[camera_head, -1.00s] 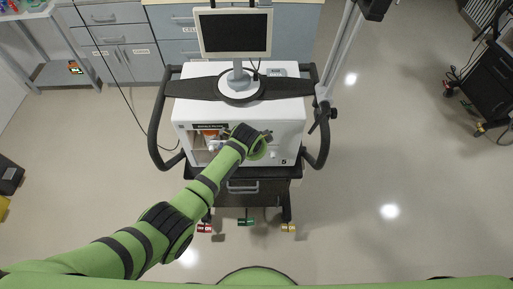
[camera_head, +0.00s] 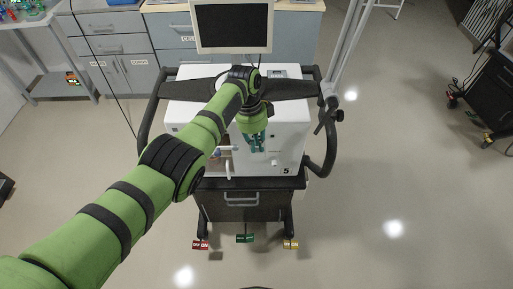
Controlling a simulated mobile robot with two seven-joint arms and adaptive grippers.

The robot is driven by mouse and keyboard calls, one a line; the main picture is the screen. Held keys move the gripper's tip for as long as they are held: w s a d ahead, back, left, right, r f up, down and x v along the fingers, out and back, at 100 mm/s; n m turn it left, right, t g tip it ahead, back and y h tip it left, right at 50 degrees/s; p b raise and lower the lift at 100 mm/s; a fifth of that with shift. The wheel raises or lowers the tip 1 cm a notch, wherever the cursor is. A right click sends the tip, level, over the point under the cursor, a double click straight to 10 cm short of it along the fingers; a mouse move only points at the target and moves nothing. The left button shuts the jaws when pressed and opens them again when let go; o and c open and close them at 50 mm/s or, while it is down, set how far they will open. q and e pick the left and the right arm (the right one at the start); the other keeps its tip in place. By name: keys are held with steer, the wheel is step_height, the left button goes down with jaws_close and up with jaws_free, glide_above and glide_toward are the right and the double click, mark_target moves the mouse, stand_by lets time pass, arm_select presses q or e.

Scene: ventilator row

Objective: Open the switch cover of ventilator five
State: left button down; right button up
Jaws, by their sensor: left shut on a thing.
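Ventilator five (camera_head: 292,130) is a white box with a 5 on its front, standing on a dark wheeled cart. My left gripper (camera_head: 256,146) has teal fingers and points down and forward at the ventilator's front face. It is shut on a small part there, which I take to be the switch cover. The gripper hides the cover, so I cannot tell how far it is open. A small white knob (camera_head: 274,162) shows just right of the fingers. My right gripper is not in view.
A monitor (camera_head: 232,25) stands above the ventilator, and a black handle (camera_head: 328,130) curves along its right side. Red, green and yellow-tagged pedals (camera_head: 244,239) are at the cart's base. Cabinets (camera_head: 115,50) stand behind.

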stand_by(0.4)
arm_select(q)
steer(key=c, duration=1.2)
jaws_free()
steer(key=shift+c, duration=0.2)
steer(key=shift+r, duration=0.15)
step_height(320, 180, up, 12)
steer(key=w+a, duration=0.1)
steer(key=shift+w+a+f, duration=0.2)
steer(key=shift+a, duration=0.1)
